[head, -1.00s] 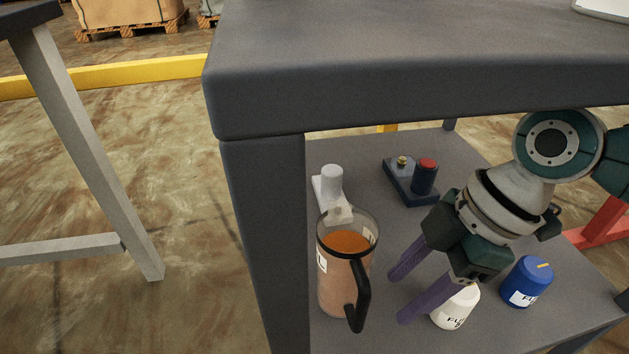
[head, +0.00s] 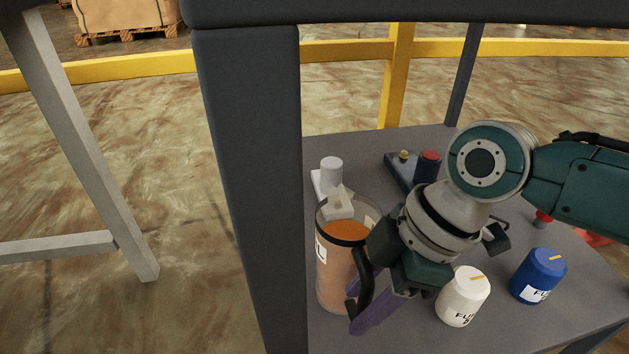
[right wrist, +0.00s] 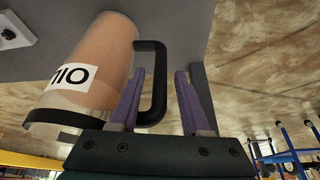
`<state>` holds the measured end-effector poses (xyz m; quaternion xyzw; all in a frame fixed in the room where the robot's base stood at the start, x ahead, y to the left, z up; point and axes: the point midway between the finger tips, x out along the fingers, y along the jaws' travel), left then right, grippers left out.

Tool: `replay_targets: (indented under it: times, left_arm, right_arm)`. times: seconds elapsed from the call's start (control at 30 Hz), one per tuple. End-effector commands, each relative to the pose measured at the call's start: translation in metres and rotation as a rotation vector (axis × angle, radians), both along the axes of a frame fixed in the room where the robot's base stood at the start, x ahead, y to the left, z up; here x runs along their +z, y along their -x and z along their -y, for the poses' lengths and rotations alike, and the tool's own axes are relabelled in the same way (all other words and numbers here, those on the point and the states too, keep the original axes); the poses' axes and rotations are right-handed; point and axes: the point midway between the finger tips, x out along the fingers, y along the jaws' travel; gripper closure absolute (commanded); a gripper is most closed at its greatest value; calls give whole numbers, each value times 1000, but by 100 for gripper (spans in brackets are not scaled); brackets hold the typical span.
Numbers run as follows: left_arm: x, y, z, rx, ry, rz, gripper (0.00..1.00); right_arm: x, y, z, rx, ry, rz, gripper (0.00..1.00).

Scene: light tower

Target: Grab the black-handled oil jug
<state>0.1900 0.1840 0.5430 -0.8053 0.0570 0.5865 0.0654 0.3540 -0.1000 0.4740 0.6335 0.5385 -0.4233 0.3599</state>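The oil jug (head: 334,272) is a clear, orange-brown filled pitcher with a white label and a black handle (head: 366,285). It stands upright at the left front of the lower shelf. My right gripper (head: 356,308) is at the handle side, its purple fingers partly hidden by the handle in the head view. In the right wrist view, the jug (right wrist: 110,45) is at the upper left. Its handle (right wrist: 157,85) lies between the two open fingers of my right gripper (right wrist: 160,75), with a visible gap to the right finger. My left gripper is out of view.
White (head: 464,297) and blue (head: 539,277) containers stand right of the gripper on the shelf (head: 500,330). A white fixture (head: 331,178) and a red-topped device (head: 428,168) are behind. A dark table leg (head: 250,180) rises close left of the jug; the tabletop edge (head: 400,12) is above.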

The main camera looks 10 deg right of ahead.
Motion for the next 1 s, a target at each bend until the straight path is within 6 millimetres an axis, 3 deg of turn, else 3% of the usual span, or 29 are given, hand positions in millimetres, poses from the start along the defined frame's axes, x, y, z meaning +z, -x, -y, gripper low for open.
replay_targets:
  times: [0.03, 0.4, 1.0]
  left_arm:
    - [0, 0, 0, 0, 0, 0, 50]
    - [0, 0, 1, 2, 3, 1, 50]
    - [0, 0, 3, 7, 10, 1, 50]
  right_arm:
    - [0, 0, 0, 0, 0, 0, 60]
    - [0, 0, 0, -1, 0, -1, 100]
    - [0, 0, 0, -1, 0, -1, 100]
